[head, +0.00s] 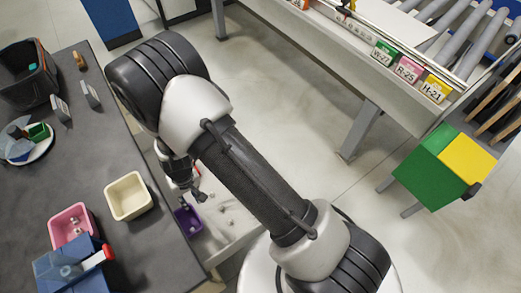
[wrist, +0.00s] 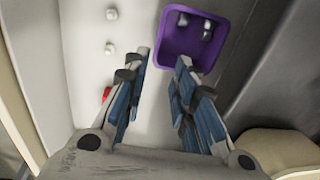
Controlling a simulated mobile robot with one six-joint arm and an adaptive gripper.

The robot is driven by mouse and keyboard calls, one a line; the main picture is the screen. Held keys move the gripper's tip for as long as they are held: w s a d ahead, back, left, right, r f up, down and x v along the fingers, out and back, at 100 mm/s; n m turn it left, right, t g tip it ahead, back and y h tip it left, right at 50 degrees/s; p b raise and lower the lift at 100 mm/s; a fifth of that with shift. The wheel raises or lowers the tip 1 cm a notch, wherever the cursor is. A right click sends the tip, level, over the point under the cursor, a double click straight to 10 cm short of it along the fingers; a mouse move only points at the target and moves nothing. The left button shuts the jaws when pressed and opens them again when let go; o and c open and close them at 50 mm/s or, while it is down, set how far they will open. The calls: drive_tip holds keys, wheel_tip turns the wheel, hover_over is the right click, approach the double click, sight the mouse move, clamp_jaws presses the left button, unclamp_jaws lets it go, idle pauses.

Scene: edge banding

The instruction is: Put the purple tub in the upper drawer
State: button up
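The purple tub (head: 188,221) is beside the dark bench's edge in the head view, over or in a pale open drawer (head: 228,222). In the wrist view the purple tub (wrist: 222,48) lies just past my fingertips, with small metallic pieces inside. My gripper (wrist: 163,60) has its two blue-padded fingers apart, one on each side of the tub's near left wall. The pale drawer floor (wrist: 90,75) shows between and left of the fingers. In the head view my gripper (head: 193,192) is just above the tub. I cannot tell whether the tub rests on the drawer floor.
On the dark bench (head: 135,245) stand a cream tub (head: 128,196), a pink tub (head: 71,226), a blue box (head: 70,270) and a black bin (head: 28,75). A red piece (wrist: 106,94) and small knobs lie in the drawer. A green and yellow box (head: 440,165) stands right.

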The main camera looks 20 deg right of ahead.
drive_tip(key=d+r+t, duration=0.1)
drive_tip(key=d+r, duration=0.2)
drive_tip(key=r, duration=0.7)
drive_tip(key=d+r+t+y, duration=0.1)
drive_tip(key=d+r, duration=0.3)
drive_tip(key=r, duration=0.5)
drive_tip(key=d+r, duration=0.3)
drive_tip(key=r, duration=0.7)
drive_tip(key=s+d+r+m+t+h, duration=0.1)
drive_tip(key=s+d+r, duration=0.4)
drive_tip(key=s, duration=0.3)
drive_tip(key=s+d+r+m+t+h, duration=0.1)
drive_tip(key=s+d+r, duration=0.5)
drive_tip(key=s+d, duration=0.1)
drive_tip(key=shift+s+d+m+t, duration=0.15)
drive_tip(key=shift+s+m+t, duration=0.15)
drive_tip(key=shift+s+t, duration=0.15)
